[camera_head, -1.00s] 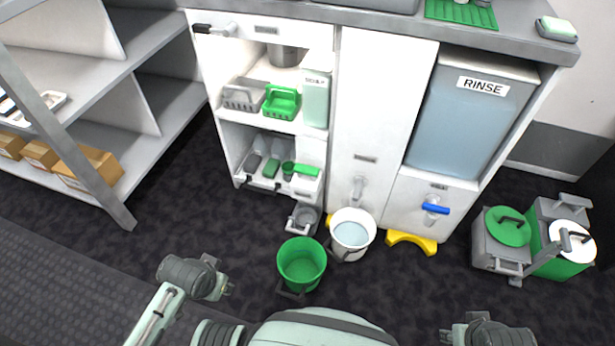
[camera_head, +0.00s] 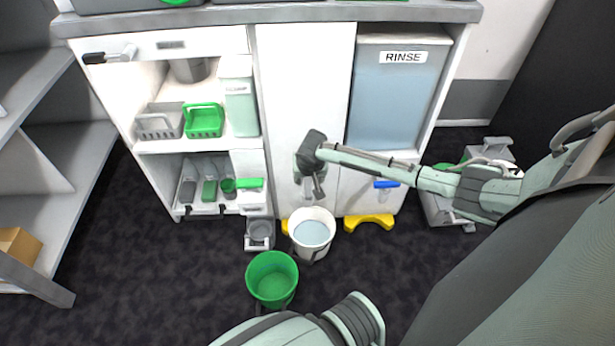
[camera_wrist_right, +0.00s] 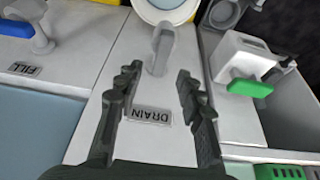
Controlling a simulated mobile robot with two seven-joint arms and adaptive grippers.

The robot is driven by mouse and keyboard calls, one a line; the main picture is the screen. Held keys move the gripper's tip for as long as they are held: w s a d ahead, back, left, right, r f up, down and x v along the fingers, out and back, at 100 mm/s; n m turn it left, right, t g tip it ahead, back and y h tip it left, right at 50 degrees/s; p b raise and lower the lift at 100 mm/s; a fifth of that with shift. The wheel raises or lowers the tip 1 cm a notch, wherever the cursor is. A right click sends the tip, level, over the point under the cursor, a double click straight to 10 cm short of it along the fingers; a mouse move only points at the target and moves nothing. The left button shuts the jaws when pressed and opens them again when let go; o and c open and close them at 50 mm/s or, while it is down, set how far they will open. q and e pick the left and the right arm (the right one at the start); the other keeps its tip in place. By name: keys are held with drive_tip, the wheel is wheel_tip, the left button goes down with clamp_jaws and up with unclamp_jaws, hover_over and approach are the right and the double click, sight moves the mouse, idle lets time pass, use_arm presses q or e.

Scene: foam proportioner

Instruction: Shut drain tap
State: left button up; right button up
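The drain tap (camera_wrist_right: 163,48) is a grey tap on the white cabinet panel, beside the DRAIN label (camera_wrist_right: 150,115) in the right wrist view. My right gripper (camera_wrist_right: 157,80) is open, its two dark fingers apart on either side of the tap's line, with nothing held between them. I cannot tell whether the fingers touch the tap. In the head view my right gripper (camera_head: 311,186) is in front of the same panel and partly hides the tap. The white bucket (camera_head: 313,236) with pale liquid stands below. My left gripper is not in view.
The blue-handled fill tap (camera_head: 386,185) is under the RINSE tank (camera_head: 388,105), close to my right arm. A green bucket (camera_head: 272,278) stands on the floor in front. Open shelves with a green basket (camera_head: 204,119) are left of the panel.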

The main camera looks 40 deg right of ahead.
sight(308, 186)
drive_tip(key=b+x, duration=0.1)
drive_tip(key=x, duration=0.3)
drive_tip(key=shift+f, duration=0.3)
drive_tip(key=shift+w+d+f, duration=0.1)
drive_tip(key=shift+w+f, duration=0.25)
drive_tip(key=shift+f, duration=0.3)
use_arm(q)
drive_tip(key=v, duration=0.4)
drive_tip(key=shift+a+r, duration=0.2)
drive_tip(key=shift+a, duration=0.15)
use_arm(e)
drive_tip(key=shift+c, duration=0.5)
clamp_jaws()
